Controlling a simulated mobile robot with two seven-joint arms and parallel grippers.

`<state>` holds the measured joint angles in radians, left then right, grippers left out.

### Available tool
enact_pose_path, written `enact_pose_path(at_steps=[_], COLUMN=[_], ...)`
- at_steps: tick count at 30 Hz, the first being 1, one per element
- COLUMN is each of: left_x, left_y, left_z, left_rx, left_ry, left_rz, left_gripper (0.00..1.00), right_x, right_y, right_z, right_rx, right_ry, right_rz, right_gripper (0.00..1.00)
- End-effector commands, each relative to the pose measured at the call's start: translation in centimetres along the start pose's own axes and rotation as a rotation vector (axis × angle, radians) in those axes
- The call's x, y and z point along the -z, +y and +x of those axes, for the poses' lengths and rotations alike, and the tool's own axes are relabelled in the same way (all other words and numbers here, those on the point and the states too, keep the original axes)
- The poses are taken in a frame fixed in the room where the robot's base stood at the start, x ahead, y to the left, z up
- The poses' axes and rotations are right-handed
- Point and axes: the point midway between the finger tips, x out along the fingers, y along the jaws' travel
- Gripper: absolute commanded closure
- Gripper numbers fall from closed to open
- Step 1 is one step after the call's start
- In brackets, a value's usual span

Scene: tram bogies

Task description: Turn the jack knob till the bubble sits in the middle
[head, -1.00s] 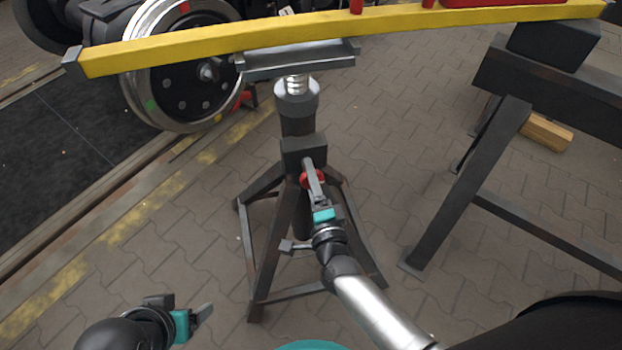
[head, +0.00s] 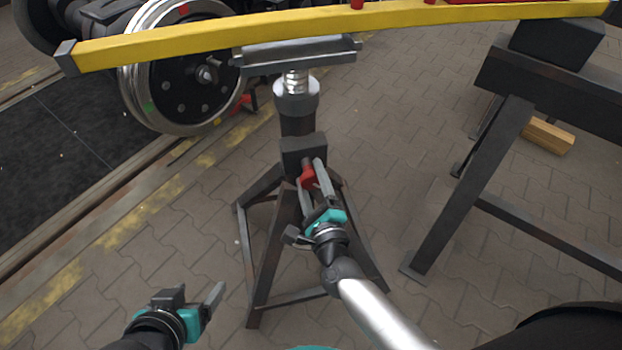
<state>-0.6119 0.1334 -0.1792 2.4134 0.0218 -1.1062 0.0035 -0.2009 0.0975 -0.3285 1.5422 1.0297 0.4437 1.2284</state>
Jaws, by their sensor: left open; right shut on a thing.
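The jack knob (head: 307,176) is red and sits on the front of the dark jack stand (head: 297,118). My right gripper (head: 313,173) is shut on the knob, one finger on each side, partly covering it. A yellow beam (head: 200,42) lies across the jack's grey saddle (head: 290,60), above a short length of bare screw (head: 296,82). Red parts on the beam are cut off by the top edge. No bubble can be seen. My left gripper (head: 196,296) is open and empty at the lower left, apart from the jack.
A dark trestle (head: 500,150) with a block (head: 556,44) under the beam stands at the right. A wooden block (head: 547,137) lies behind it. A wheel (head: 185,80) stands by the track at the upper left. Paving around the jack is free.

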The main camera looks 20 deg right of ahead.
Motion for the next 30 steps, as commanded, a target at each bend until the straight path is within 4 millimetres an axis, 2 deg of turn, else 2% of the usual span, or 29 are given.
enact_pose_path(at_steps=[14, 15, 22, 30], left_x=[0.13, 0.14, 0.13, 0.11], left_y=[0.13, 0.12, 0.12, 0.11], left_z=[0.1, 0.1, 0.1, 0.09], left_rx=[-0.003, -0.003, -0.003, -0.003], left_ry=[0.012, 0.012, 0.012, 0.01], left_rz=[0.0, 0.0, 0.0, 0.001], left_gripper=[0.25, 0.25, 0.25, 0.25], right_x=[0.0, 0.01, 0.0, 0.0], right_y=[0.09, 0.1, 0.05, 0.01], right_z=[-0.07, -0.07, -0.04, -0.05], right_rx=[-0.003, -0.003, -0.002, -0.001], right_ry=[0.0, 0.0, 0.0, 0.0], right_rz=[0.017, 0.017, 0.016, 0.015], right_gripper=[0.91, 0.34, 0.09, 0.07])
